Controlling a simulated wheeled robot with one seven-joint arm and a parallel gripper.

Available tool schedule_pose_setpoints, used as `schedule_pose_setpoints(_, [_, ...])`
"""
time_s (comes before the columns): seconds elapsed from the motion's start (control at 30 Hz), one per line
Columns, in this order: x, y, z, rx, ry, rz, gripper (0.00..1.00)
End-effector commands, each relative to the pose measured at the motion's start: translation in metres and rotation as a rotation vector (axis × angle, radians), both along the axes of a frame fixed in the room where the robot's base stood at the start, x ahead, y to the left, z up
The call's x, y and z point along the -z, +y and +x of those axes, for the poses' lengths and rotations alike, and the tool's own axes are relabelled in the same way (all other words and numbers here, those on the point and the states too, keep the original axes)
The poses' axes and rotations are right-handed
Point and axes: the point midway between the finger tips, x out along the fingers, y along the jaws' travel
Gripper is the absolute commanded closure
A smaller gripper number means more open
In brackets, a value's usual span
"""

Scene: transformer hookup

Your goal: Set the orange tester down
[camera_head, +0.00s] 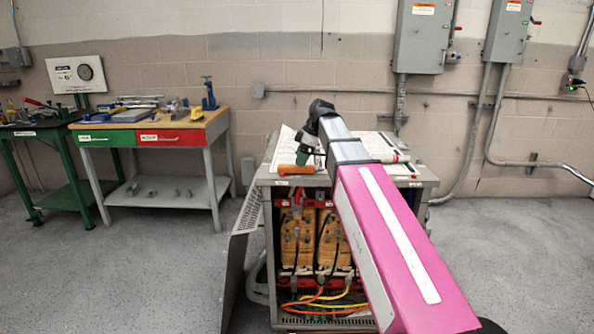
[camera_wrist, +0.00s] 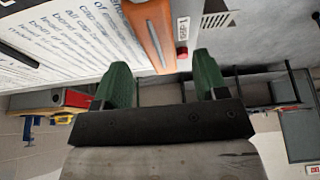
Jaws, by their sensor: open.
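The orange tester (camera_head: 297,169) lies at the front left of the grey cabinet's top (camera_head: 421,183). In the wrist view the tester (camera_wrist: 150,35) is a long orange body resting along the cabinet's edge, beside a printed sheet (camera_wrist: 75,40). My gripper (camera_head: 307,156) is just above and behind it in the head view. In the wrist view my gripper's green fingers (camera_wrist: 163,78) are spread apart, with nothing held between them. The tester's near end shows in the gap between the fingers and touches neither visibly. My arm hides part of the cabinet top.
The cabinet's open front shows yellow transformer blocks (camera_head: 297,240) and coloured cables. A door panel (camera_head: 241,265) stands open at its left. A workbench (camera_head: 155,124) with tools stands farther left. Electrical boxes (camera_head: 424,38) hang on the wall behind. The floor on the left is clear.

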Motion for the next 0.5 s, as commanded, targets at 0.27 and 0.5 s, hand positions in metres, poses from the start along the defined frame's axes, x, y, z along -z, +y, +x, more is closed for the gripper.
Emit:
schedule_pose_setpoints(0.27, [0.032, 0.012, 0.001, 0.000, 0.000, 0.000, 0.34])
schedule_pose_setpoints(0.5, [0.033, 0.013, 0.001, 0.000, -0.001, 0.000, 0.37])
